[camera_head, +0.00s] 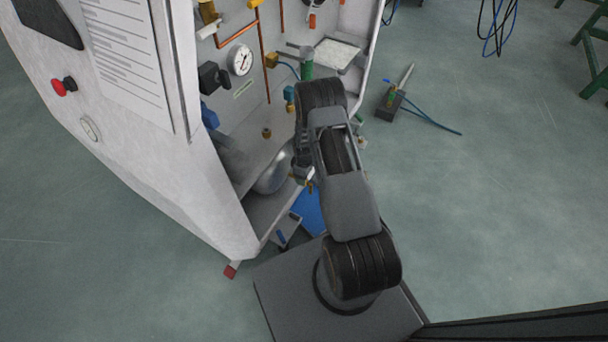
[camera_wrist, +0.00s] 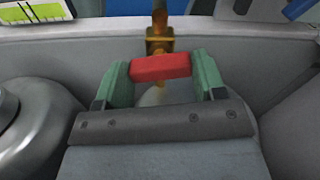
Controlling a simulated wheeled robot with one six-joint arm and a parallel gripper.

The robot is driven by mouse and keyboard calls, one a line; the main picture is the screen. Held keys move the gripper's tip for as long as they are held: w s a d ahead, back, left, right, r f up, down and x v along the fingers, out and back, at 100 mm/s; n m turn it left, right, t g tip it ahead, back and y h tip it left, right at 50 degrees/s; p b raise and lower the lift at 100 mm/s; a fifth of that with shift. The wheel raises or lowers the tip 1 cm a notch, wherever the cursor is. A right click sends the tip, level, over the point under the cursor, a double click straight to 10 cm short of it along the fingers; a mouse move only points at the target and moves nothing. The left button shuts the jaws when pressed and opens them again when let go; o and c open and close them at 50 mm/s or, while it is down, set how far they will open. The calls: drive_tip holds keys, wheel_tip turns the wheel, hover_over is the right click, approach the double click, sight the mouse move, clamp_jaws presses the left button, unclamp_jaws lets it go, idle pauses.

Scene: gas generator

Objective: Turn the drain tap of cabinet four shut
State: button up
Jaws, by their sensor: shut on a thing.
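In the wrist view, a red tap handle (camera_wrist: 161,67) lies crosswise between the two green fingers of my gripper (camera_wrist: 162,76). The gripper is shut on this handle, with a finger at each end of it. A brass valve body (camera_wrist: 159,44) and a vertical pipe show just behind the handle. In the head view, my arm reaches into the open cabinet (camera_head: 150,140) and its wrist covers the tap. The handle cannot be made out there.
A silver rounded vessel (camera_head: 273,176) lies low in the cabinet, left of my arm. A pressure gauge (camera_head: 241,60) and copper pipes are on the panel above. A small box with a blue hose (camera_head: 390,105) stands on the floor at right. The floor at right is mostly clear.

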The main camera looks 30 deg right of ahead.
drive_tip(key=shift+m, duration=0.9)
drive_tip(key=o, duration=0.9)
drive_tip(key=shift+r, duration=0.1)
wheel_tip(320, 180, up, 7)
drive_tip(key=p, duration=0.2)
drive_tip(key=shift+r+p, duration=0.2)
drive_tip(key=shift+p, duration=0.1)
